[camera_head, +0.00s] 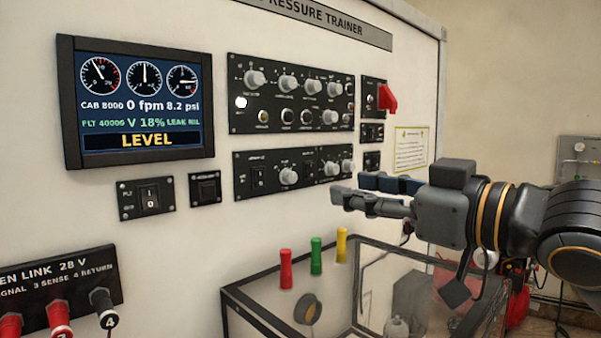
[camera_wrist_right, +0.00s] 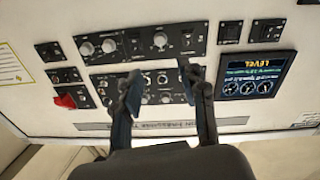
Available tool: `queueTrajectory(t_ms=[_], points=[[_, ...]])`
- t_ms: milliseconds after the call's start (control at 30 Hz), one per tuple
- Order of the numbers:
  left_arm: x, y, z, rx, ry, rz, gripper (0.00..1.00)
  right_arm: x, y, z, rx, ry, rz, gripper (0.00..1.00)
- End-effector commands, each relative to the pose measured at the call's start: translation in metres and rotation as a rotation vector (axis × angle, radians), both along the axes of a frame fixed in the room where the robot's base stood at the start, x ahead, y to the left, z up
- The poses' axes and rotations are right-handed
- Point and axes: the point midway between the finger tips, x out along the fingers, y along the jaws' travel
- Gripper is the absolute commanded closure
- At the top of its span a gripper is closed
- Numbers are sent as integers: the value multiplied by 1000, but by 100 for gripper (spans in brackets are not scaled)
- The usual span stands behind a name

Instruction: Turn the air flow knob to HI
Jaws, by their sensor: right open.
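The lower black control panel (camera_head: 262,190) on the trainer's front carries a single grey knob (camera_head: 289,176) left of centre and a pair of grey knobs (camera_head: 331,168) at its right end. Their labels are too small to read, so I cannot tell which is the air flow knob or its setting. My right gripper (camera_head: 349,188) is open and empty, near the panel's right end and apart from the knobs. In the right wrist view the panel (camera_wrist_right: 140,40) is upside down, beyond the open fingers (camera_wrist_right: 159,73). My left gripper is not in view.
An upper panel (camera_head: 240,122) has several knobs; a red switch (camera_head: 387,97) sits to its right. A screen (camera_head: 138,158) reads LEVEL. Below the gripper stands a clear, dark-framed box (camera_head: 237,300) near red, green and yellow handles (camera_head: 316,256).

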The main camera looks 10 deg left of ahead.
Motion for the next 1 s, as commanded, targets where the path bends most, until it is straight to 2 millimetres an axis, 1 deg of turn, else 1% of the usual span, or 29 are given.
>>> queueTrajectory(t_ms=[33, 67, 167, 233, 300, 400, 500, 700, 933, 967, 1000], points=[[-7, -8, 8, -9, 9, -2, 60, 6, 11, 3, 0, 5, 5, 58], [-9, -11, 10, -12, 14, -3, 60, 10, 16, 4, 1, 4, 5, 58], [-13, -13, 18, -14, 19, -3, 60, 23, 34, 4, 0, 5, 5, 58], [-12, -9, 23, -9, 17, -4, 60, 32, 46, 4, 0, 5, 4, 58], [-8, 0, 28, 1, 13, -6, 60, 40, 57, 4, 0, 5, 3, 58], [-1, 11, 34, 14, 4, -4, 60, 50, 71, 3, -1, 3, 2, 58], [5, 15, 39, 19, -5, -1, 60, 57, 80, 3, 1, 2, 2, 58], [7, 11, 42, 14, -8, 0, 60, 63, 89, 1, 0, 0, 1, 58], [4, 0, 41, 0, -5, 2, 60, 64, 89, 0, 1, 0, 1, 58], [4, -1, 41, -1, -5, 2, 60, 64, 89, 0, 0, 0, 1, 60], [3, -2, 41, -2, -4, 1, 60, 64, 89, 0, 0, 0, 0, 69]])
